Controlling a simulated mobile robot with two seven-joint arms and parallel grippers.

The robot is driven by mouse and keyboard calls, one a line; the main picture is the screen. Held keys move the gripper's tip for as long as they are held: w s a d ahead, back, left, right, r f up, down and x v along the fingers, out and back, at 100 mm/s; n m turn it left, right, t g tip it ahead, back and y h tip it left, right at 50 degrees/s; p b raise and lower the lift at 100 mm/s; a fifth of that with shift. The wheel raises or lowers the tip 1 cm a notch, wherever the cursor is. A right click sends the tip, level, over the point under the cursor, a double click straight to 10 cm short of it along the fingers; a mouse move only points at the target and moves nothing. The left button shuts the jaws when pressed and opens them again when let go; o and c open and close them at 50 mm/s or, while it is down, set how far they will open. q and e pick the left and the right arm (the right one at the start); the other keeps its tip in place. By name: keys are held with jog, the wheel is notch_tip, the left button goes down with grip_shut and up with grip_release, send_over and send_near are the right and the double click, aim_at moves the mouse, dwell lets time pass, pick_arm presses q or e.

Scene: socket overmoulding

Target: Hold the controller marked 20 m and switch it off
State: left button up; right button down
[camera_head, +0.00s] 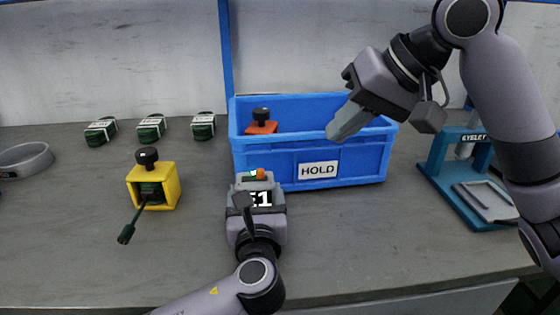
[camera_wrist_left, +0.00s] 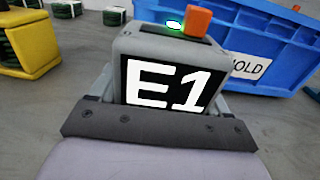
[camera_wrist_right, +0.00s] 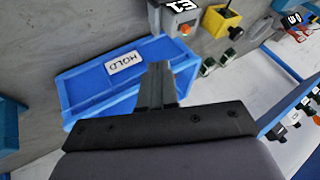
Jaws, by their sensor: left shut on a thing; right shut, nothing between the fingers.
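A grey box-shaped controller (camera_head: 257,184) with a black face reading "E1" is in my left gripper (camera_head: 256,208), in front of the blue HOLD bin. In the left wrist view the controller (camera_wrist_left: 165,75) sits between the fingers, with an orange switch (camera_wrist_left: 198,22) and a lit green lamp (camera_wrist_left: 174,25) on top. No "20 m" marking is readable on the faces I see. My right gripper (camera_head: 342,124) is shut and empty, above the front rim of the bin. The right wrist view shows its fingers (camera_wrist_right: 157,85) together, apart from the controller (camera_wrist_right: 178,10).
The blue HOLD bin (camera_head: 350,165) holds an orange piece with a black knob (camera_head: 261,122). A yellow box (camera_head: 168,190) with a dark cable is left. Several green coils (camera_head: 151,128) lie behind it. A blue press (camera_head: 450,160) stands right. The front-left bench is clear.

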jog(key=shift+f, duration=0.1)
send_near(250, 177)
notch_tip(250, 177, down, 4)
jog(key=w+d, duration=0.1)
jog(key=w, duration=0.1)
jog(key=shift+a+f, duration=0.15)
jog(key=shift+a, duration=0.15)
jog(key=shift+a, duration=0.1)
dwell(0.3)
jog(key=shift+a, duration=1.4)
